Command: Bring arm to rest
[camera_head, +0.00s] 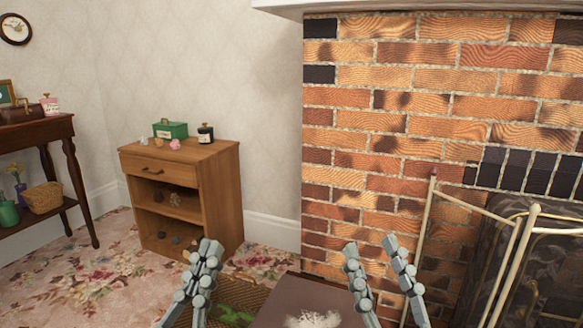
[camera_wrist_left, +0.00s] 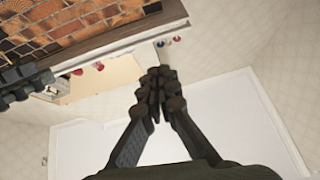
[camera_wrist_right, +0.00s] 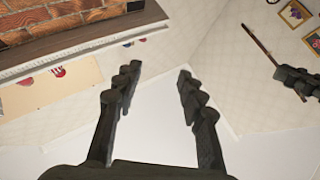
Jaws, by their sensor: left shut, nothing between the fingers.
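My left gripper (camera_head: 209,248) points up at the bottom of the head view, left of centre. Its fingers are together with nothing between them, and they also meet in the left wrist view (camera_wrist_left: 160,76). My right gripper (camera_head: 370,248) points up right of centre in the head view. Its two fingers stand apart with a clear gap, which also shows in the right wrist view (camera_wrist_right: 158,74). Both grippers are empty and apart from each other. Neither is seen touching anything.
A wooden cabinet (camera_head: 222,195) bearing a green box (camera_head: 170,130) and a dark jar (camera_head: 205,134) stands at the left wall. A dark table (camera_head: 60,132) is farther left. The brick fireplace (camera_head: 360,130) with a brass-framed screen (camera_head: 425,225) is at the right. Floral carpet (camera_head: 110,270) lies in front.

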